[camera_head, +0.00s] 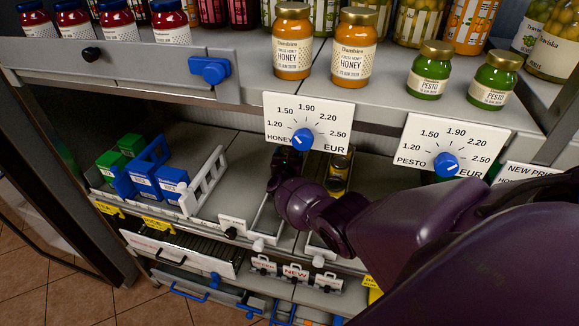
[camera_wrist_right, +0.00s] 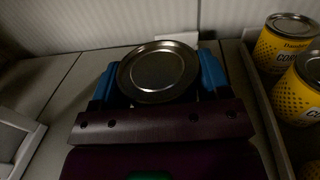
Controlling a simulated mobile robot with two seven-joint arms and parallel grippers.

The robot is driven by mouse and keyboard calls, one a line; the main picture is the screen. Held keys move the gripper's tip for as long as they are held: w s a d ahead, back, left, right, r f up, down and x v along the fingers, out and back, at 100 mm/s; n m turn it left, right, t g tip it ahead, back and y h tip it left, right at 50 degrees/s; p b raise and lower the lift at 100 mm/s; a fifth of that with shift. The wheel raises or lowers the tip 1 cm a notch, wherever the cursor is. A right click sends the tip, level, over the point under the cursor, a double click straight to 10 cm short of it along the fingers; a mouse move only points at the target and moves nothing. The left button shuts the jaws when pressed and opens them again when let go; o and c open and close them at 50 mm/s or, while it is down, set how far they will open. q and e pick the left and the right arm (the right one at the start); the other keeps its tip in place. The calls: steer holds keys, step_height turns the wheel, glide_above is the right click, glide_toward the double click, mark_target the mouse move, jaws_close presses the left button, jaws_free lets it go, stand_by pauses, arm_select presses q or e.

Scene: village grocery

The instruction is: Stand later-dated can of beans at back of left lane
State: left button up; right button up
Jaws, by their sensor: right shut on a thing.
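A can (camera_wrist_right: 158,70) shows its round metal lid in the right wrist view; its label is hidden, so I cannot read its name or date. My right gripper (camera_wrist_right: 158,82) is shut on it, one blue finger on each side. The can is near the back wall of the shelf; whether its base touches the shelf is hidden. In the head view my purple right arm reaches into the lower shelf (camera_head: 205,205), and its hand hides the can. My left gripper is not in view.
Yellow corn cans (camera_wrist_right: 290,45) stand in a lane to the right, behind a divider (camera_wrist_right: 262,105). A white rack (camera_head: 205,182) and blue and green boxes (camera_head: 150,172) are to the left. Honey jars (camera_head: 292,42) and pesto jars (camera_head: 430,70) stand on the shelf above.

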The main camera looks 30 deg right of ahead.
steer(key=shift+f+b, duration=1.35)
steer(key=shift+f, duration=0.55)
steer(key=shift+f, duration=0.15)
steer(key=o, duration=1)
steer(key=shift+o, duration=0.2)
